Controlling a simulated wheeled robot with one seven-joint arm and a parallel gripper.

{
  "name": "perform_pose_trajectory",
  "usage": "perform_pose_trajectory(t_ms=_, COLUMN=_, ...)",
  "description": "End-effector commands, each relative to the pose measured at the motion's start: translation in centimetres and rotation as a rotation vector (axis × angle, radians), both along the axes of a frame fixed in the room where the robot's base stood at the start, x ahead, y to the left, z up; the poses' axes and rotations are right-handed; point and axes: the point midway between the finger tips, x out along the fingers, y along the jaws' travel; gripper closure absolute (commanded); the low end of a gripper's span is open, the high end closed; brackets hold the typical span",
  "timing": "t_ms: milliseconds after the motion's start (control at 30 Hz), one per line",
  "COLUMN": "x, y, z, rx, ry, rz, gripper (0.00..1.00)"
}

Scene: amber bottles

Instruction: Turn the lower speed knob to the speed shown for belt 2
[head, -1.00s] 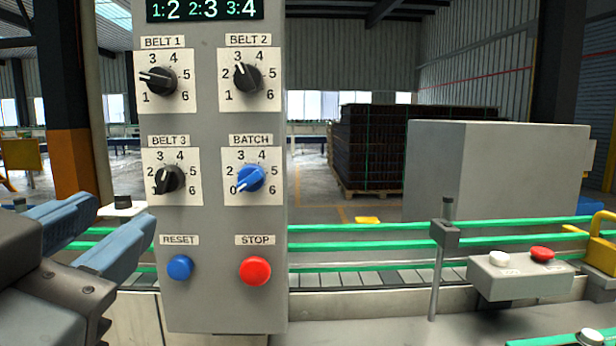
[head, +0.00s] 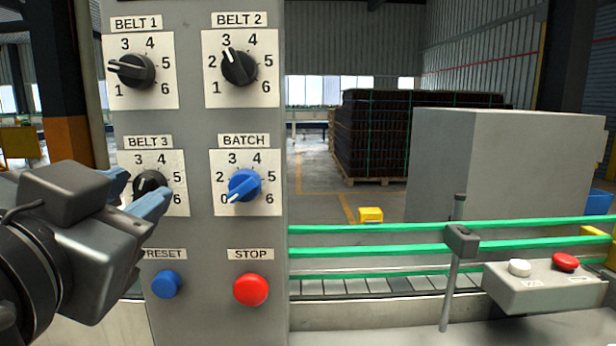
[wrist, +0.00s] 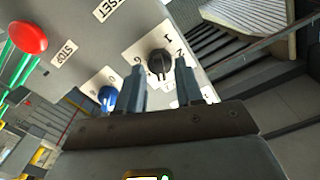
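The black BELT 3 knob (head: 150,184) is the lower black knob on the grey control panel, partly hidden by my gripper in the head view. Earlier its pointer was toward 1; now I cannot read it. In the wrist view the knob (wrist: 158,64) appears between my spread fingertips. My gripper (head: 146,186) is open, its blue-grey fingers close in front of the knob; I cannot tell if they touch it. The BELT 2 knob (head: 238,67) points near 3. The display above the panel is out of view now; earlier it read 1:2 2:3 3:4.
The BELT 1 knob (head: 131,70) is above, and the blue BATCH knob (head: 243,186) is just right of the gripper. The blue RESET button (head: 166,284) and red STOP button (head: 250,289) sit below. A green-railed conveyor (head: 370,229) runs behind.

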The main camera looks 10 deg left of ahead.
Motion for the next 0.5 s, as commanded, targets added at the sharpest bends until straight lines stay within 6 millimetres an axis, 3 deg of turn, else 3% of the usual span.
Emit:
perform_pose_trajectory(t_ms=267, x=0.20, y=0.06, z=-0.03, rx=-0.001, ry=-0.001, rz=0.001, gripper=0.64)
perform_pose_trajectory(t_ms=500, x=0.18, y=0.07, z=-0.02, rx=-0.001, ry=-0.001, rz=0.001, gripper=0.86)
